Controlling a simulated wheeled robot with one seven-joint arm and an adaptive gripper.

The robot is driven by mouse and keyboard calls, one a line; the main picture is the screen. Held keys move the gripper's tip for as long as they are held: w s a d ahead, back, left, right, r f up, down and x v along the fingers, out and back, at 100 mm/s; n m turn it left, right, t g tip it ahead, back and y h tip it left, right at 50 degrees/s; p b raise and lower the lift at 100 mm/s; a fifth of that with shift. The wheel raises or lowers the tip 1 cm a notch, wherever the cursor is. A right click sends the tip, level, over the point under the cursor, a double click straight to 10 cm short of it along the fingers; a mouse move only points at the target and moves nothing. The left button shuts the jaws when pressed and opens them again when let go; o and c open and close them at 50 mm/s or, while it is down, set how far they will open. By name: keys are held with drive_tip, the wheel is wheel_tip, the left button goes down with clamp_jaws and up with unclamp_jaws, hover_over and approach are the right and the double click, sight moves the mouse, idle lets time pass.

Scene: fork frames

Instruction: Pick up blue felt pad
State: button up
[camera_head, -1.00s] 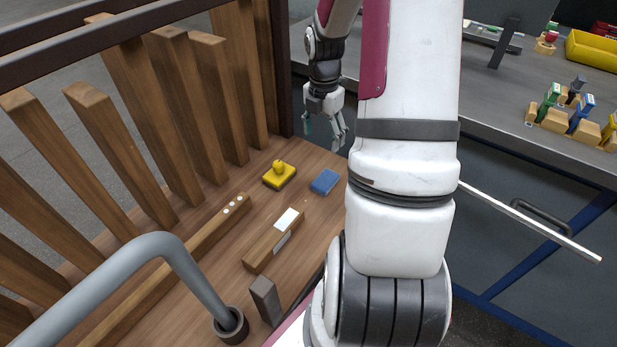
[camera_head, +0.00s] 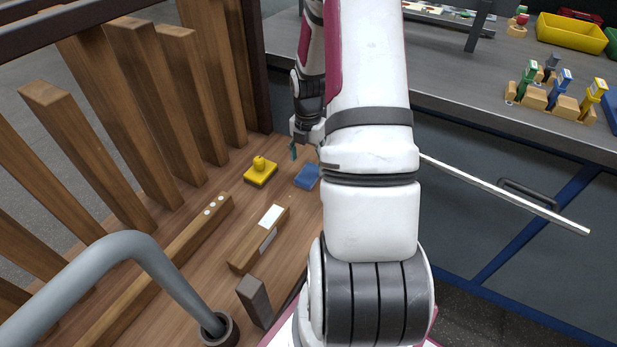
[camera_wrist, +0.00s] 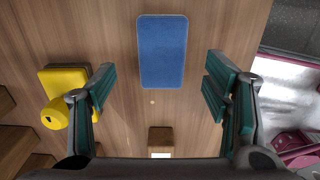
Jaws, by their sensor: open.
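The blue felt pad (camera_head: 307,176) lies flat on the wooden surface, partly hidden by my arm in the head view. In the wrist view the blue felt pad (camera_wrist: 162,50) is a rounded rectangle, ahead of and between the lines of my fingers. My gripper (camera_wrist: 160,88) is open and empty, with teal finger pads on either side. In the head view my gripper (camera_head: 303,147) is just above and beyond the pad, mostly hidden by my arm.
A yellow block with a knob (camera_head: 260,171) lies left of the pad; it is close to the left finger in the wrist view (camera_wrist: 62,95). A wooden block with a white label (camera_head: 259,239) lies nearer. Wooden slats (camera_head: 180,90) stand at the left. A grey workbench (camera_head: 450,70) is at the right.

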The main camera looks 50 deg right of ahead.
sight(309, 173)
wheel_tip(309, 173, down, 4)
drive_tip(key=shift+s+f+b, duration=0.1)
drive_tip(key=shift+b, duration=0.5)
drive_tip(key=c, duration=1.2)
